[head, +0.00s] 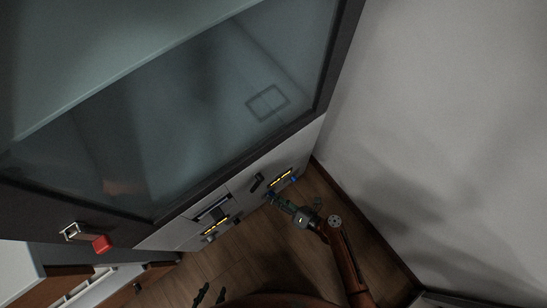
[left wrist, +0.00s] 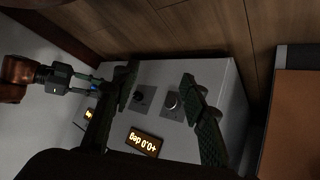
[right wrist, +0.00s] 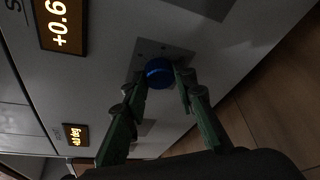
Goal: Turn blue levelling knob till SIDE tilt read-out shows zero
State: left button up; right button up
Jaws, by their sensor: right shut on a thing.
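The blue knob (right wrist: 159,72) sits on a light plate on the pale cabinet front. My right gripper (right wrist: 161,78) has a finger on either side of it and is shut on it; this also shows in the head view (head: 272,197). Beside the knob, a lit amber read-out (right wrist: 61,25) shows sideways, beginning "+0."; its last digit is hard to read and its top is cut off. A printed label beside it is mostly cut off. My left gripper (left wrist: 160,74) is open and empty, and its fingertips show at the bottom of the head view (head: 211,292).
A second amber read-out (left wrist: 145,142) appears upside down and seems to read +0.0 deg. A round grey knob (left wrist: 172,101) and a dark knob (left wrist: 143,96) are near it. A glass-fronted chamber (head: 170,120) rises above. A grey wall (head: 440,140) stands at right.

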pick_arm(q)
notch_tip(320, 180, up, 8)
jog(key=w+d+n+g+p, duration=0.1)
jog(key=d+g+p, duration=0.1)
jog(key=p, duration=0.4)
jog(key=shift+w+f+g, duration=0.15)
jog(key=shift+w+g, duration=0.1)
jog(key=shift+g, duration=0.45)
pick_arm(e)
jog(key=shift+s+r+n+t+h, duration=0.15)
jog(key=shift+n+t+h, duration=0.1)
jog(key=shift+n+h, duration=0.8)
jog(key=shift+r+n+t+h, duration=0.1)
jog(key=shift+n+t+h, duration=0.3)
jog(key=shift+n, duration=1.15)
jog(key=shift+h, duration=0.25)
jog(key=o, duration=1.2)
jog(key=shift+c, duration=0.2)
jog(key=shift+s, duration=0.1)
